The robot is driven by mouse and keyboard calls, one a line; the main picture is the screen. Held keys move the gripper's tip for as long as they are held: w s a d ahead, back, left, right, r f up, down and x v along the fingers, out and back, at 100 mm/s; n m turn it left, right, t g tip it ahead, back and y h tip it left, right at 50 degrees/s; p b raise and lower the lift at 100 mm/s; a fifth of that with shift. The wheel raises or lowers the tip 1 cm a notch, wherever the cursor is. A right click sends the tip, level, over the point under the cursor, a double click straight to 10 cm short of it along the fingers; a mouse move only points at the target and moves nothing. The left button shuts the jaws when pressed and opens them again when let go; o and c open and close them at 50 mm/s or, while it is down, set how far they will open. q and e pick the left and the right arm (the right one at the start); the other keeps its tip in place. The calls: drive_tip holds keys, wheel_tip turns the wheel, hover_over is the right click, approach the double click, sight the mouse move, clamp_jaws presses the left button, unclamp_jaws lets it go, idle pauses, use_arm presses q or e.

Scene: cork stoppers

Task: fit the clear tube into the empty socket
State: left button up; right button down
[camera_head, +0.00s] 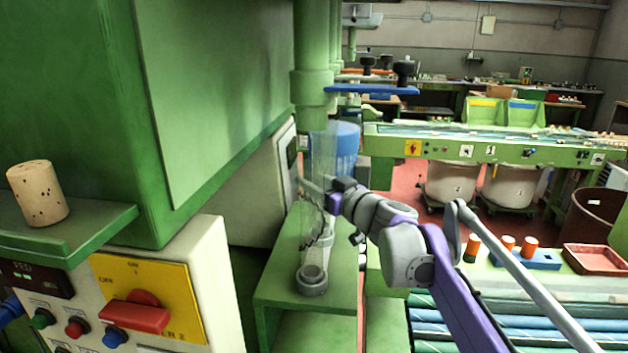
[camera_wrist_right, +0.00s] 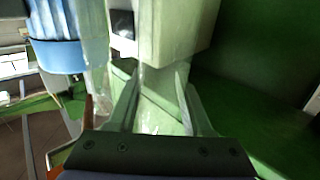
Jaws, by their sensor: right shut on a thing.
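The clear tube (camera_head: 320,158) stands about upright under the green column, hard to see against the background. My right gripper (camera_head: 330,196) is shut on it around mid-height; the wrist view shows the see-through tube (camera_wrist_right: 160,112) between the two fingers (camera_wrist_right: 157,78). A grey ring-shaped socket (camera_head: 312,281) sits on the green ledge below, with its opening showing. A second grey ring (camera_head: 322,238) sits behind it, partly seen through the tube. The tube's lower end is faint, and I cannot tell whether it touches the front socket. My left gripper is out of view.
The green column (camera_head: 312,88) comes down close above the tube. A green machine housing (camera_head: 215,95) and a control panel with a red switch (camera_head: 137,312) fill the left. A cork (camera_head: 37,193) stands on a green shelf (camera_head: 70,232).

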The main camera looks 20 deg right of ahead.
drive_tip(key=shift+f, duration=0.55)
drive_tip(key=shift+c, duration=1.2)
unclamp_jaws()
drive_tip(key=v, duration=1.1)
drive_tip(key=shift+w, duration=0.1)
